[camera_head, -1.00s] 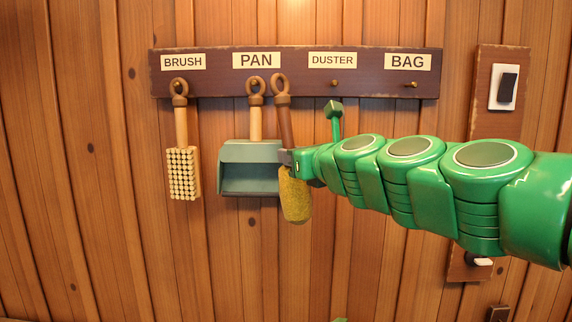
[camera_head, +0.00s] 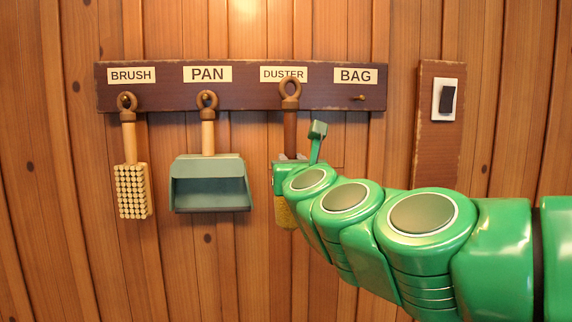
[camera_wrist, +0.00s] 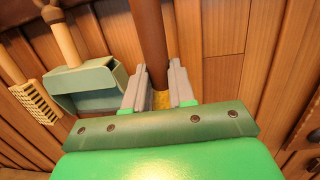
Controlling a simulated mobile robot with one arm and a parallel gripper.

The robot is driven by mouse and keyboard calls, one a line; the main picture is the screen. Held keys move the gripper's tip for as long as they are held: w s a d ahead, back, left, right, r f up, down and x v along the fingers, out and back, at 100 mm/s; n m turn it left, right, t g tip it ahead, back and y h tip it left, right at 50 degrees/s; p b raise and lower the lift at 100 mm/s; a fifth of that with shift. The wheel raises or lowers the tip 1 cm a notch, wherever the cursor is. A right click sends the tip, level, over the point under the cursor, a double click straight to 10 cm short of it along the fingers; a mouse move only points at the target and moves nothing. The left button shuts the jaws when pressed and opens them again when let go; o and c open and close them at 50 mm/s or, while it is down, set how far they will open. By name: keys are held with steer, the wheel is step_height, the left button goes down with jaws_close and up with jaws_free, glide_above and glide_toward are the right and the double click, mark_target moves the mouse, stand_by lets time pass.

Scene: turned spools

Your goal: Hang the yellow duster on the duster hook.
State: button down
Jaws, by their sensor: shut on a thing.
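The yellow duster (camera_head: 290,133) hangs upright in my gripper (camera_head: 290,160), with its brown handle and ring up. Its yellow head (camera_head: 284,213) is partly hidden by my arm. The ring is in front of the board below the DUSTER label (camera_head: 283,74) and overlaps the label's lower edge. The duster hook is hidden behind the ring or inside it; I cannot tell whether it passes through. In the wrist view, my gripper (camera_wrist: 150,85) is shut around the brown handle (camera_wrist: 150,40), just above the yellow part.
The brush (camera_head: 130,185) and the pan (camera_head: 210,185) hang from their pegs on the board (camera_head: 170,97), to the left. The BAG peg (camera_head: 361,98) at the right is empty. A wall switch (camera_head: 446,100) is further right. The wall below the board is wood planks.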

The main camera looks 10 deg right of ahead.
steer(key=w+f, duration=0.1)
steer(key=w, duration=0.8)
steer(key=shift+w+f, duration=0.3)
stand_by(1.1)
stand_by(0.7)
steer(key=c, duration=0.9)
jaws_free()
steer(key=shift+o, duration=0.2)
steer(key=shift+s, duration=0.1)
